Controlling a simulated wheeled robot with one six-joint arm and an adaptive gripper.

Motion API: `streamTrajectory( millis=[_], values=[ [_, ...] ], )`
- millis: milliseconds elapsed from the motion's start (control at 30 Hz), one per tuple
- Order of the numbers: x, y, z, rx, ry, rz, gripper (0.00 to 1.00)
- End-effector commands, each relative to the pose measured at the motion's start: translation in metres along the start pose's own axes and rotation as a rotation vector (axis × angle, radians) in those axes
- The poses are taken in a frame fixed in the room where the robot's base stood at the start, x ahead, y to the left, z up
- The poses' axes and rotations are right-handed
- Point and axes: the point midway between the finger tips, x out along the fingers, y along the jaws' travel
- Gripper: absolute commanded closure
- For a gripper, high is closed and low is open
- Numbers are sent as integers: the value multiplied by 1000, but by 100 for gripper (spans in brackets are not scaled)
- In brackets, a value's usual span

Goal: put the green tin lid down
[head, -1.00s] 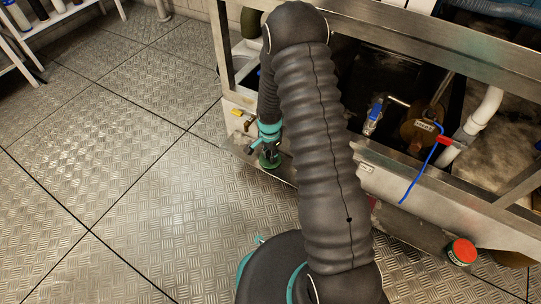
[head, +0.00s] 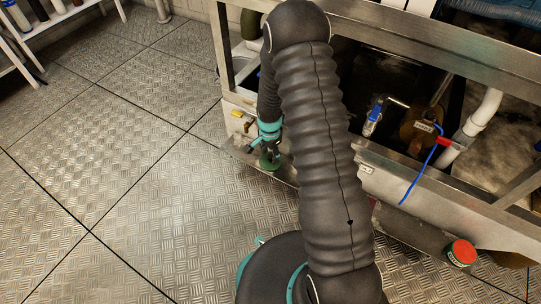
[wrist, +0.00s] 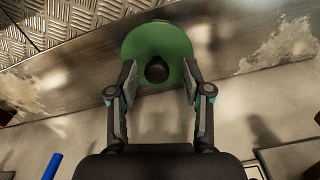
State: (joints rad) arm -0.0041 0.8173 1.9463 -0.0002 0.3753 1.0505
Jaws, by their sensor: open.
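The green tin lid (wrist: 157,42) is a round green disc with a dark knob (wrist: 156,71) at its middle. It shows near the top middle of the wrist view, over the metal ledge. In the head view the lid (head: 269,163) is small and low by the ledge, just below my gripper (head: 268,146). In the wrist view my gripper (wrist: 158,85) is open, with one finger at each side of the lid's near part. I cannot tell whether the fingers touch the rim, or whether the lid rests fully on the ledge.
The metal ledge (wrist: 228,48) runs along the foot of the steel frame (head: 440,85), with treadplate floor (head: 120,200) in front. A red-topped tin (head: 461,252) stands at the lower right. A blue cable (head: 418,178) hangs from the frame. The floor at left is clear.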

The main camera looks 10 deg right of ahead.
Motion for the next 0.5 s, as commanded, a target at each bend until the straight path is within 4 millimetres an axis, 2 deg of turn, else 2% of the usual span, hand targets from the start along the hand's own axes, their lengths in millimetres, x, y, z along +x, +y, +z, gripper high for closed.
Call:
streamTrajectory(
  millis=[33, 300, 500],
  values=[
    [-12, -1, 0, 0, 1, -2, 51],
    [-66, 0, 0, 0, 1, -2, 51],
    [-95, 0, 0, 0, 0, 0, 51]
  ],
)
